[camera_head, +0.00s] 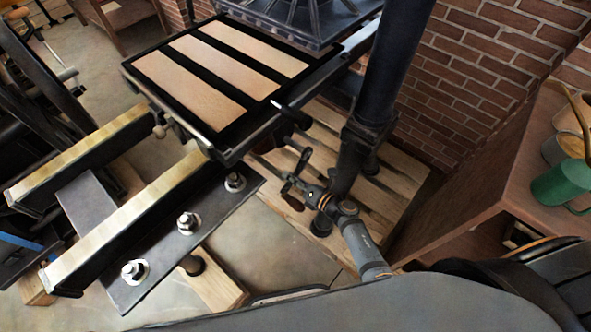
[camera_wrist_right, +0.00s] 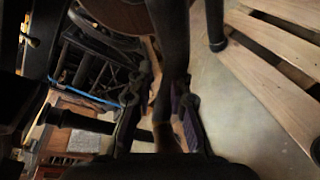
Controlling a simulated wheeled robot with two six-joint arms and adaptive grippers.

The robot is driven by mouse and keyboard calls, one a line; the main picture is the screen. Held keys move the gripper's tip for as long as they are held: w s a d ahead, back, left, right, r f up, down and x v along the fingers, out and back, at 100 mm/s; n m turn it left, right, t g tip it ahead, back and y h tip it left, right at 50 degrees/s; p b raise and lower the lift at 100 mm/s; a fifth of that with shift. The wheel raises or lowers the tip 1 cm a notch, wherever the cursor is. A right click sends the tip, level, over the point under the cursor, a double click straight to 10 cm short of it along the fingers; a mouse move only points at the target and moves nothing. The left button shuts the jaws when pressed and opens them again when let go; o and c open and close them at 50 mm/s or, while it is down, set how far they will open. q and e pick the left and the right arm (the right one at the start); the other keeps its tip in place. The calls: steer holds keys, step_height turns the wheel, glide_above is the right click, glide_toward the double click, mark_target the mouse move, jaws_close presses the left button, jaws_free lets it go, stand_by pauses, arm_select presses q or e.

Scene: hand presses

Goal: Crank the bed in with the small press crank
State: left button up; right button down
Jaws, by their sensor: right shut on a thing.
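The press bed (camera_head: 191,88), a black frame with pale wooden strips, juts out to the left on its rails. Its far right part lies near or under the dark ribbed platen (camera_head: 300,22). The small press crank (camera_head: 299,163) is below the bed's front right corner, with a brown wooden handle (camera_head: 293,202). My right gripper (camera_head: 303,193) is at the crank beside the dark column. In the right wrist view its two fingers (camera_wrist_right: 163,98) close around the dark crank, with some brown handle between them. The exact contact is partly hidden. My left gripper is not in view.
A dark press column (camera_head: 390,75) stands close to my right arm on a wooden pallet (camera_head: 400,185). A beam frame with a bolted plate (camera_head: 210,215) is at left. A table with a green mug (camera_head: 562,184) and a brick wall (camera_head: 480,70) are at right.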

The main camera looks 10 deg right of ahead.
steer(key=shift+s+a+r+m+p, duration=0.3)
steer(key=shift+a+r+m+p, duration=0.15)
steer(key=shift+r+m+p, duration=0.4)
steer(key=shift+f, duration=0.15)
steer(key=c, duration=1.3)
jaws_free()
steer(key=shift+o, duration=0.2)
steer(key=shift+d, duration=0.15)
steer(key=v, duration=1.2)
steer(key=shift+w, duration=0.1)
